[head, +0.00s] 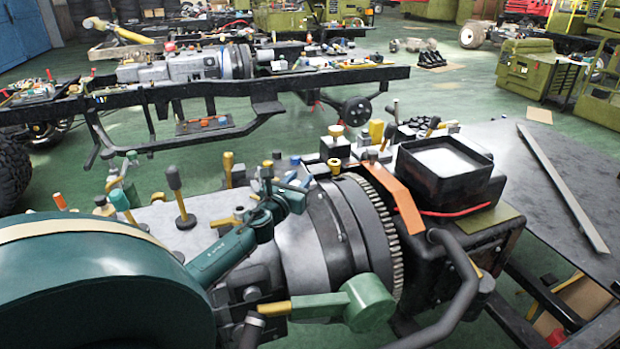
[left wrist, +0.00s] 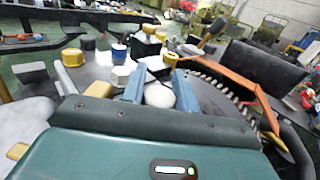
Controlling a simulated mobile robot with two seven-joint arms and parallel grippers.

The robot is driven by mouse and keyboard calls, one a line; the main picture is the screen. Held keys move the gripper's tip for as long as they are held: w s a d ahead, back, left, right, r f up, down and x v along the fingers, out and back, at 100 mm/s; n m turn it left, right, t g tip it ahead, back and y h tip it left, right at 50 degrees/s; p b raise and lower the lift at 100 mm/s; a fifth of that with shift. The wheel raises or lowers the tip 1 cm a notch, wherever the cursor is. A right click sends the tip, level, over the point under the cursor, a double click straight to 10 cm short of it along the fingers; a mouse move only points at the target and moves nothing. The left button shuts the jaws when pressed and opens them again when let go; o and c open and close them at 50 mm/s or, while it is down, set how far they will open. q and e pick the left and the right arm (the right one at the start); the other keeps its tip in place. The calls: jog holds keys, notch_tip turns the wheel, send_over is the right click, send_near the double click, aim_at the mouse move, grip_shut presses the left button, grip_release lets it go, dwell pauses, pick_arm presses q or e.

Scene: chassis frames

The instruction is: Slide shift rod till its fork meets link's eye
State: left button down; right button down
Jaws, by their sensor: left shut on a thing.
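My left gripper (head: 301,188) reaches in from the left over the grey gearbox casing (head: 316,235). In the left wrist view its two blue fingers (left wrist: 160,86) stand on either side of a pale rounded piece (left wrist: 160,96). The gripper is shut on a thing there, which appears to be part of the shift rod. The rod's length, its fork and the link's eye cannot be made out; the fingers and gripper body hide much of that spot. My right gripper is not in view.
A toothed ring (head: 378,215), an orange strip (head: 395,197) and a black square box (head: 446,168) lie right of the gripper. Yellow-topped parts (head: 333,166) stand close beyond it. A dark bent pipe (head: 455,265) rises in front. The grey tabletop (head: 530,190) at right is mostly clear.

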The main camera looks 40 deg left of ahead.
pick_arm(q)
jog(key=shift+s+a+f, duration=0.1)
jog(key=shift+s+a, duration=0.15)
jog(key=shift+s, duration=0.25)
jog(key=c, duration=1.3)
grip_release()
jog(key=shift+c, duration=0.2)
jog(key=shift+w, duration=0.1)
jog(key=shift+d, duration=0.1)
jog(key=v, duration=1.3)
jog(key=shift+b, duration=0.4)
